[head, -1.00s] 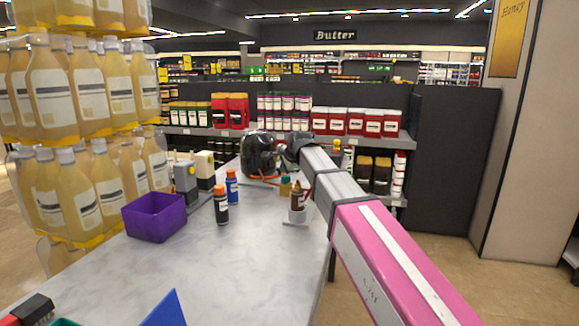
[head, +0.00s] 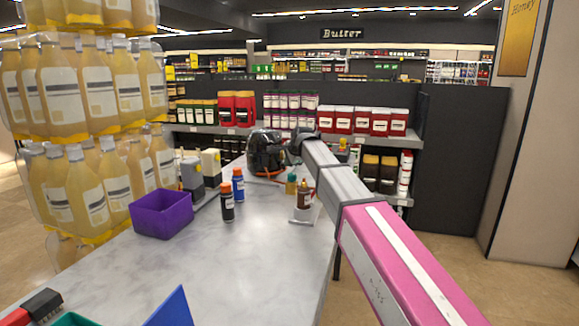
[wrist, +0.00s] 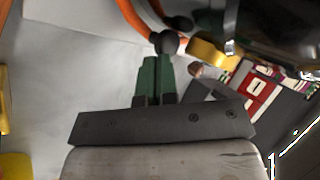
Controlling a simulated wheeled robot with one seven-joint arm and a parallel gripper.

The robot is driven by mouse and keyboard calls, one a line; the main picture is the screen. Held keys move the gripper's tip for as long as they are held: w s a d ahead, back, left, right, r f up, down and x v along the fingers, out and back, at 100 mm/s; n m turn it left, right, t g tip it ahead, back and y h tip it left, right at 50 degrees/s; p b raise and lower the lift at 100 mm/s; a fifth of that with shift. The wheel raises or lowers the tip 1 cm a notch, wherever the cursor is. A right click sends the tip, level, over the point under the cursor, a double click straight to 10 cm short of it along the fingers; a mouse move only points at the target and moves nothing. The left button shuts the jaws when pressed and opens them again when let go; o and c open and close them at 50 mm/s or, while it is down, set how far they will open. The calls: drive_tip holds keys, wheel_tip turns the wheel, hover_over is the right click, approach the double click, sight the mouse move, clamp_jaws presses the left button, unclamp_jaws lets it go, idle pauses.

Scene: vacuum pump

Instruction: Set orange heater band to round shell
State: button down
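The round shell (head: 266,146) is a dark, glossy dome at the far end of the table. In the wrist view its dark side (wrist: 285,22) fills the upper right. The orange heater band (wrist: 131,20) curves along the top of the wrist view. It shows as a thin orange line (head: 268,177) low by the shell in the head view. My gripper (wrist: 161,55) has green fingers close together, with a dark round knob at their tips that appears to belong to the band. The fingertips are hidden in the head view. Whether the band touches the shell is unclear.
A brown bottle (head: 303,200) on a white stand, blue (head: 238,186) and black (head: 227,203) orange-capped bottles and a purple bin (head: 161,213) stand on the grey table (head: 230,260). Grey and cream boxes stand behind the bin. The table's middle is clear.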

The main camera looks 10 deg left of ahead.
drive_tip(key=shift+s, duration=0.1)
idle(0.4)
drive_tip(key=shift+s, duration=0.65)
